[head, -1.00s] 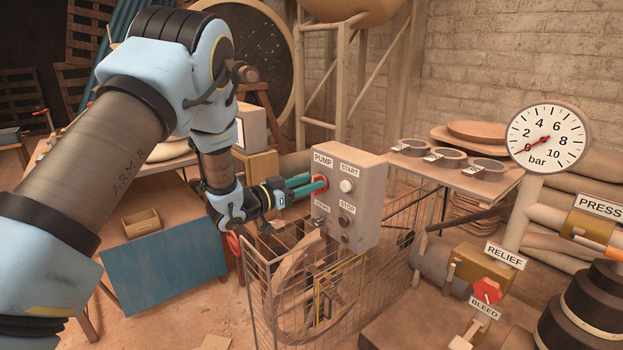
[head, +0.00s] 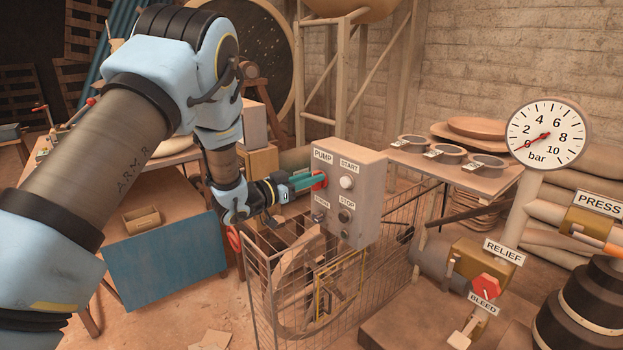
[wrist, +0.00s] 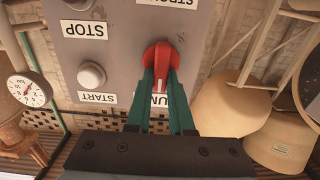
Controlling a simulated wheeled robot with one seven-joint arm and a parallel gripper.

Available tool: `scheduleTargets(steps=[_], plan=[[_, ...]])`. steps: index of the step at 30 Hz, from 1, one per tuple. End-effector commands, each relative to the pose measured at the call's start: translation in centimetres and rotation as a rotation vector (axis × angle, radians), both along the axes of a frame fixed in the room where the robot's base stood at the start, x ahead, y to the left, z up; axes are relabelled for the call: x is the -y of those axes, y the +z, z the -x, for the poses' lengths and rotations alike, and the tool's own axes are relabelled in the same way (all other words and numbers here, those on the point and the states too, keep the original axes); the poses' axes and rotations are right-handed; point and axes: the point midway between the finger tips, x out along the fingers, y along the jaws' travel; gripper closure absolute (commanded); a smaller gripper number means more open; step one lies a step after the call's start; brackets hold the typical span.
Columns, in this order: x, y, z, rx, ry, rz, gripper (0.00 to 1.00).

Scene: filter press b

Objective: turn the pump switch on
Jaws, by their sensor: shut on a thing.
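The grey control box (head: 357,218) stands in the middle of the head view, with PUMP, START and STOP labels. The red pump switch (head: 320,180) is on its front under the PUMP label. My gripper (head: 312,182) reaches it from the left with its green fingers. In the wrist view, upside down, the red switch (wrist: 160,62) sits between the two fingertips (wrist: 161,80), which are shut on its grip. A pale line shows on the knob. The fingers partly hide the PUMP label (wrist: 159,100).
The START button (head: 346,183) and STOP button (head: 344,216) sit close beside the switch. A wire cage (head: 290,315) stands below the box.

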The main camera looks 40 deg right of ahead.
Motion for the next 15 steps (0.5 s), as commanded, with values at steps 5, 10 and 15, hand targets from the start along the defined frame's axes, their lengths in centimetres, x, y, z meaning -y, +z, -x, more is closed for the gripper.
scheduleTargets(steps=[5,10,15], plan=[[0.0,0.0,0.04,0.0,-0.001,0.0,1.0],[0.0,-0.05,0.05,0.005,-0.001,0.0,1.0],[-0.02,-0.24,0.09,0.046,-0.001,0.004,1.0]])
